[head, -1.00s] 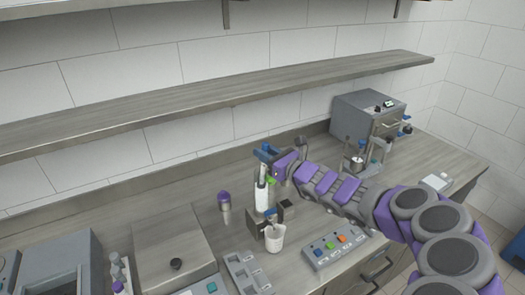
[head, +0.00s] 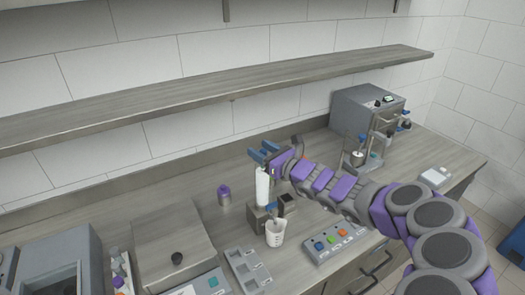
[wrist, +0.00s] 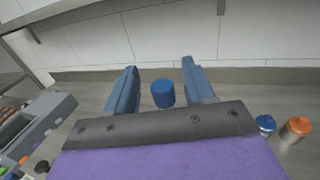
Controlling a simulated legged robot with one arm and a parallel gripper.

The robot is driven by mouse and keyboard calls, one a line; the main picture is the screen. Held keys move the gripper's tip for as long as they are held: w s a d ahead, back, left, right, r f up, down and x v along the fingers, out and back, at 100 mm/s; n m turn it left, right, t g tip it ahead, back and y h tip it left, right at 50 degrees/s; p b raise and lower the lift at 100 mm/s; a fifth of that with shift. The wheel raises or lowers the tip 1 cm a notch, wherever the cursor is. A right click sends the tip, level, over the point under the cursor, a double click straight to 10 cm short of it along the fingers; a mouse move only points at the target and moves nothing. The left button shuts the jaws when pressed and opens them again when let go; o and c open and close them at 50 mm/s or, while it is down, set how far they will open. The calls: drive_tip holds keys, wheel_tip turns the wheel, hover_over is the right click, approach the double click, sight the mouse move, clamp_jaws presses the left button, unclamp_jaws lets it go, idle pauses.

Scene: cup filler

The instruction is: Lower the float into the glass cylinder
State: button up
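My gripper (head: 264,152) is above the counter at the middle, by the top of a pale upright cylinder (head: 262,187). I take this to be the glass cylinder; whether it is see-through is too small to tell. In the wrist view my gripper (wrist: 162,88) has its two blue fingers spread. A blue cylindrical piece (wrist: 163,94) shows between them, with a gap on each side. It may be the top of the float, but I cannot tell. The float's lower part and the inside of the cylinder are hidden.
A white beaker (head: 275,233) stands in front of the cylinder. A purple-topped bottle (head: 224,194) is to the left, and a button panel (head: 333,243) to the right. A grey machine (head: 366,112) stands at the back right. A shelf (head: 200,98) runs above the counter.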

drive_tip(key=shift+o, duration=0.2)
drive_tip(key=shift+s, duration=0.1)
drive_tip(key=p+v, duration=0.2)
drive_tip(key=v, duration=1.5)
drive_tip(key=shift+p, duration=0.3)
drive_tip(key=s+a+r+n+g+y, duration=0.2)
drive_tip(key=s+a+r+n+g, duration=0.2)
drive_tip(key=s+a+n+g, duration=0.5)
drive_tip(key=s+a+f+n+g+h, duration=0.1)
drive_tip(key=s+a+n+g+h, duration=0.1)
drive_tip(key=s+n, duration=0.4)
drive_tip(key=s+a+f+n+g+h, duration=0.15)
drive_tip(key=s+n, duration=0.25)
drive_tip(key=s, duration=0.4)
drive_tip(key=s+d+f+n+h, duration=0.2)
drive_tip(key=s+d+n+h, duration=0.1)
drive_tip(key=s+d+h, duration=0.3)
drive_tip(key=s+d+f+n+g+h, duration=0.1)
drive_tip(key=s+d+n+h, duration=0.3)
drive_tip(key=s+d, duration=0.5)
drive_tip(key=d+f+h, duration=0.1)
drive_tip(key=d+h, duration=0.1)
drive_tip(key=d, duration=0.2)
drive_tip(key=shift+s+f, duration=0.4)
